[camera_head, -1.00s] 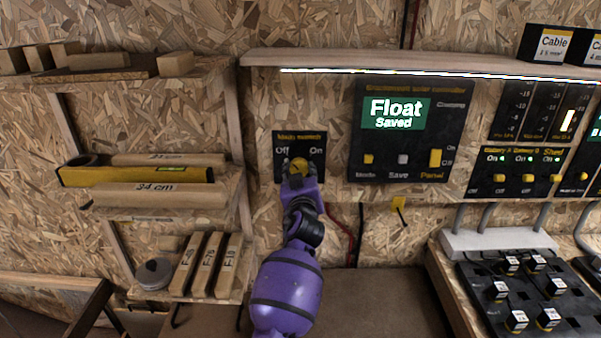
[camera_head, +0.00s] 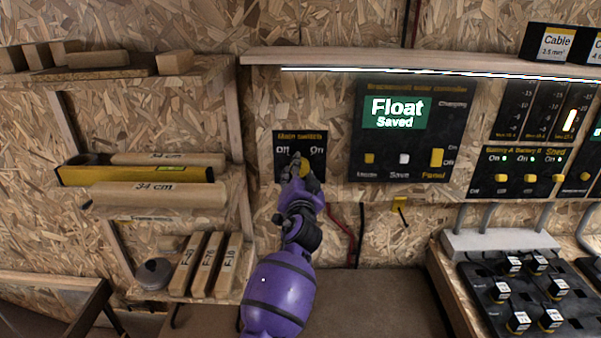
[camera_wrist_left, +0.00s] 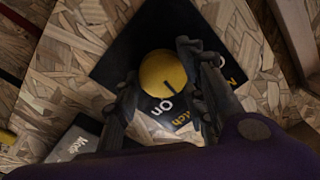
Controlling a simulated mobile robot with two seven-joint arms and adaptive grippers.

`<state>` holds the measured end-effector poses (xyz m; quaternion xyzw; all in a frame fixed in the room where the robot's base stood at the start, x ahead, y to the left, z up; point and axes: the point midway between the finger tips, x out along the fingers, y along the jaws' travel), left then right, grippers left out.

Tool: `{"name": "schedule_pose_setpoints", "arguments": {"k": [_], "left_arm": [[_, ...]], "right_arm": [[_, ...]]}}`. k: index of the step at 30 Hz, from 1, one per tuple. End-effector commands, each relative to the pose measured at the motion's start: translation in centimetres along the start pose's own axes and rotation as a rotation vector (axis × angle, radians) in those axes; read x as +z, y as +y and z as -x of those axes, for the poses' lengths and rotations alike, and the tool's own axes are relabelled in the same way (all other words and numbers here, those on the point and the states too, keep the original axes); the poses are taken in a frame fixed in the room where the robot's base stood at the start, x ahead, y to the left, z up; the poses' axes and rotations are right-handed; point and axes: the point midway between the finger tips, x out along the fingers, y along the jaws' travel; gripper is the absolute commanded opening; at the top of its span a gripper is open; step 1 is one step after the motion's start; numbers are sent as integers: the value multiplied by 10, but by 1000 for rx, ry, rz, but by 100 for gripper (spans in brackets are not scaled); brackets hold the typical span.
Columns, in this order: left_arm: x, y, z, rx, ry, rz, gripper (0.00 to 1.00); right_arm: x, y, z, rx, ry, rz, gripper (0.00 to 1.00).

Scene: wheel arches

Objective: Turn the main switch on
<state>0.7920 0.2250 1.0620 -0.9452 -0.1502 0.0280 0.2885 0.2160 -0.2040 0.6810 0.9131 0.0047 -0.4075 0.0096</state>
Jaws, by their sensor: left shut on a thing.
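The main switch (camera_head: 316,138) is a black square panel on the chipboard wall, with "Off" on its left and "On" on its right. Its round yellow knob (camera_head: 306,167) is partly hidden by my left gripper (camera_head: 298,168). In the left wrist view the knob (camera_wrist_left: 162,74) sits between the two dark fingers of the left gripper (camera_wrist_left: 158,68), which is shut on it. A dark mark on the knob lies on its side near the word "On". My right gripper is not in view.
A black controller panel (camera_head: 408,140) reading "Float Saved" is mounted just right of the switch. A wooden shelf (camera_head: 420,64) runs above. Shelves with labelled wood pieces (camera_head: 160,195) stand at the left. A black board with several small blocks (camera_head: 530,290) is at lower right.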

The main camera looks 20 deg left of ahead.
Motion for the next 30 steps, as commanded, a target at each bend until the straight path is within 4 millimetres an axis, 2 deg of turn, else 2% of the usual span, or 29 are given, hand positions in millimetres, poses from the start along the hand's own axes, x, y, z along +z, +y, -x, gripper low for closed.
{"name": "schedule_pose_setpoints", "arguments": {"k": [15,21,30], "left_arm": [[4,2,1,11,15,-459,12],[5,2,1,14,19,-580,12],[7,2,1,16,22,-670,12]], "right_arm": [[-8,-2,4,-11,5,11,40],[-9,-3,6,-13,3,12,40],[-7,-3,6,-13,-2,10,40]]}}
